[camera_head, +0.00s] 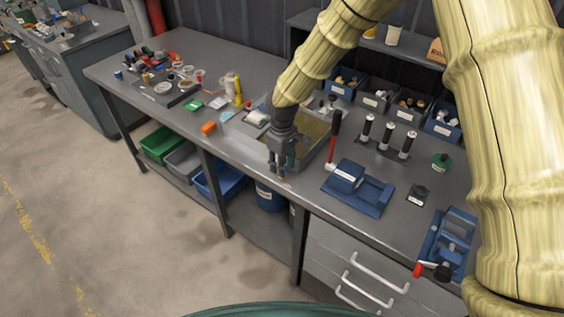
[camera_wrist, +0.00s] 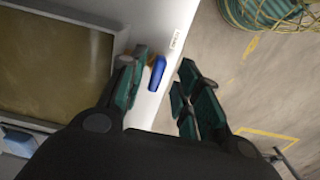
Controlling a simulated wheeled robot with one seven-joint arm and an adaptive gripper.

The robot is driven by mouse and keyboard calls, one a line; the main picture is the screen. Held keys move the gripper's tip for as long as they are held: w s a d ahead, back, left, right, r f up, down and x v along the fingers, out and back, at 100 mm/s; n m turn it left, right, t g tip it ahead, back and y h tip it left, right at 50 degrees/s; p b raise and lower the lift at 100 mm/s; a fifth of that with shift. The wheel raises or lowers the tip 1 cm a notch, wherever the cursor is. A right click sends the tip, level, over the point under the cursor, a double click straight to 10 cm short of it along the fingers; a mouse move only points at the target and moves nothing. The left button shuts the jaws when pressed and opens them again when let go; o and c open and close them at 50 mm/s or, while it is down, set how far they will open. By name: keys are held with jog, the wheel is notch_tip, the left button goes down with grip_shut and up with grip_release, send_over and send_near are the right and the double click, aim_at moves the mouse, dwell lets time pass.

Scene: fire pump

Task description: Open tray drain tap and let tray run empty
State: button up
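The tray (camera_head: 318,128) is set in the bench behind my gripper in the head view. In the wrist view the tray (camera_wrist: 112,80) fills the left side and holds flat brownish liquid. A small blue lever (camera_wrist: 157,74), seemingly the drain tap's handle, stands at the bench's front edge beside the tray. My gripper (camera_wrist: 164,61) is open, its teal-padded fingers on either side of the lever, nearer the left finger; contact cannot be told. In the head view my gripper (camera_head: 281,170) points down at the front edge and hides the tap. No outflow is visible.
A blue drum (camera_head: 269,197) stands under the bench below my gripper. A pale label (camera_wrist: 176,40) is on the edge.

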jog(key=shift+w+f, duration=0.4)
jog(key=shift+s+r, duration=0.2)
jog(key=shift+s, duration=0.05)
jog(key=c, duration=0.7)
grip_shut()
jog(key=shift+n, duration=0.3)
jog(key=n+p, duration=0.1)
jog(key=n, duration=0.2)
jog(key=shift+n, duration=0.4)
jog(key=n+p, duration=0.1)
jog(key=n, duration=0.3)
jog(key=shift+n, duration=0.3)
jog(key=n+p, duration=0.1)
jog(key=n, duration=0.4)
jog(key=shift+f, duration=0.1)
jog(key=shift+f+n+p, duration=0.1)
jog(key=shift+n+p, duration=0.45)
jog(key=shift+n, duration=1.45)
jog(key=shift+s, duration=0.1)
